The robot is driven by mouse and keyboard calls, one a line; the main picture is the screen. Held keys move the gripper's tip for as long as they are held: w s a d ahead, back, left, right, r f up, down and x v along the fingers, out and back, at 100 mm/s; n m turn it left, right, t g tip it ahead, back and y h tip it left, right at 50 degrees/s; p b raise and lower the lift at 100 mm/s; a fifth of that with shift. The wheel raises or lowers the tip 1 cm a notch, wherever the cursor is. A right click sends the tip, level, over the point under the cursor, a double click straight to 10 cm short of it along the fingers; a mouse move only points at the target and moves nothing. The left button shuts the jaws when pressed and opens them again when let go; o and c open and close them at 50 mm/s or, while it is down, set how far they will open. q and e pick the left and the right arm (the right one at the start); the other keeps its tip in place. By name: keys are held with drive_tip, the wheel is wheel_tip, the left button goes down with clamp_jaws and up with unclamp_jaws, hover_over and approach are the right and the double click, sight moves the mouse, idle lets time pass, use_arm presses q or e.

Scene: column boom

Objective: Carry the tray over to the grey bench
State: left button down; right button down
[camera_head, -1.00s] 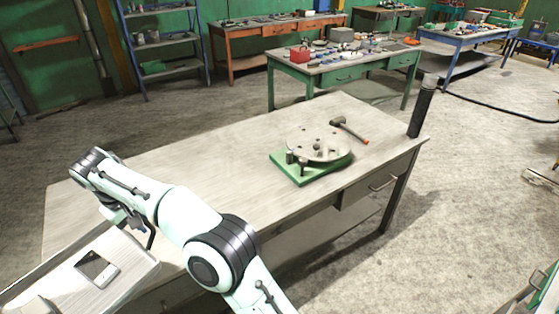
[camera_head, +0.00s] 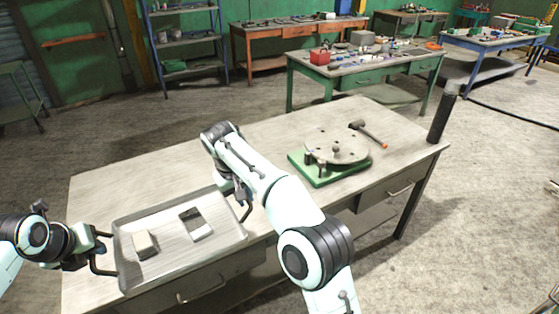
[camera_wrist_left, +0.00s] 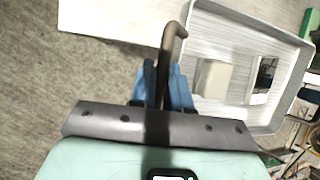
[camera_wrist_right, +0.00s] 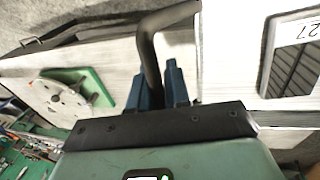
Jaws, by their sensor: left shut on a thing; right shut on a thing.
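The grey metal tray (camera_head: 216,252) is in the lower left of the head view, over the near left part of the pale-topped bench (camera_head: 130,185). I cannot tell whether it touches the top. A beige block (camera_head: 145,244) and a dark item with a pale end (camera_head: 195,224) lie in it. My left gripper (camera_head: 98,250) is shut on the tray's left handle; the dark bar shows between blue fingers in the left wrist view (camera_wrist_left: 166,85). My right gripper (camera_head: 240,197) is shut on the right handle, also seen in the right wrist view (camera_wrist_right: 158,85).
A round plate on a green base (camera_head: 330,160) and a hammer (camera_head: 368,134) occupy the bench's right part. A dark post (camera_head: 442,115) stands at its right corner. The bench top behind the tray is clear. A green table (camera_head: 365,70) with items stands further back.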

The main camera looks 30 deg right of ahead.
use_arm(q)
drive_tip(key=shift+w+d+r, duration=0.1)
drive_tip(key=shift+d+r, duration=0.05)
drive_tip(key=shift+d, duration=0.1)
use_arm(e)
drive_tip(key=shift+d+r, duration=0.1)
